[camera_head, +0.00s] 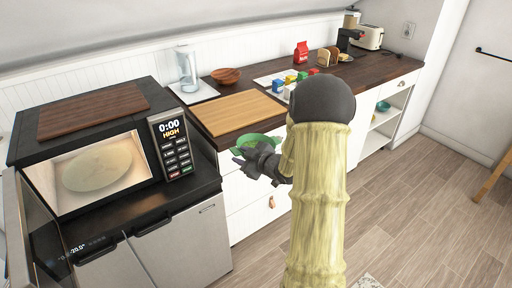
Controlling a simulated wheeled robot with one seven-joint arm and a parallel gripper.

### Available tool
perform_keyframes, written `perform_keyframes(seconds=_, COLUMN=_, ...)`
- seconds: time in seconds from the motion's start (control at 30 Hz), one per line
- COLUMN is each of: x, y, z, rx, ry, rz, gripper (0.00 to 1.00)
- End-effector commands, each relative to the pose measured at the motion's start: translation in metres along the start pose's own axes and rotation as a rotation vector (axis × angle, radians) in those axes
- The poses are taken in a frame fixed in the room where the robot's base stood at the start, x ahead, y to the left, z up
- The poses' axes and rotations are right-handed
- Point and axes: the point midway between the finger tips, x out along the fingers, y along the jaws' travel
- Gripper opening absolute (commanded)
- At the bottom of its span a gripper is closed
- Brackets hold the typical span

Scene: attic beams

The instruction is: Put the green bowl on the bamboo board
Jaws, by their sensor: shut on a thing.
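The green bowl (248,143) is in the middle of the view, just in front of the counter's front edge. My gripper (245,157) is shut on the bowl's near side and covers part of it. The bamboo board (235,110) lies flat on the dark counter, behind and a little above the bowl in the picture. The bowl and the board look apart. The exact height of the bowl over the counter edge is hard to tell. My arm hides part of the counter to the right.
An open microwave (100,160) stands at the left, with a dark wooden board (93,109) on top. A brown bowl (226,76) and a glass pitcher (187,68) stand behind the bamboo board. Several colored blocks (290,78) lie to its right. The board's top looks bare.

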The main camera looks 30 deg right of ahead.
Motion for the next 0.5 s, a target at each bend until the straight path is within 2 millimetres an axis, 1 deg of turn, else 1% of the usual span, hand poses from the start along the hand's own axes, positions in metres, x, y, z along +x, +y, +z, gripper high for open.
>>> perform_keyframes(seconds=0.03, x=0.007, y=-0.010, z=0.001, rx=0.002, ry=-0.001, rz=-0.002, gripper=0.03)
perform_keyframes(seconds=0.17, x=0.023, y=-0.036, z=0.006, rx=0.009, ry=-0.009, rz=0.009, gripper=0.03)
perform_keyframes(seconds=0.27, x=0.036, y=-0.060, z=0.014, rx=0.014, ry=-0.019, rz=0.023, gripper=0.03)
perform_keyframes(seconds=0.37, x=0.050, y=-0.094, z=0.027, rx=0.025, ry=-0.035, rz=0.046, gripper=0.03)
perform_keyframes(seconds=0.4, x=0.055, y=-0.110, z=0.033, rx=0.030, ry=-0.043, rz=0.059, gripper=0.03)
perform_keyframes(seconds=0.5, x=0.062, y=-0.145, z=0.052, rx=0.043, ry=-0.064, rz=0.096, gripper=0.03)
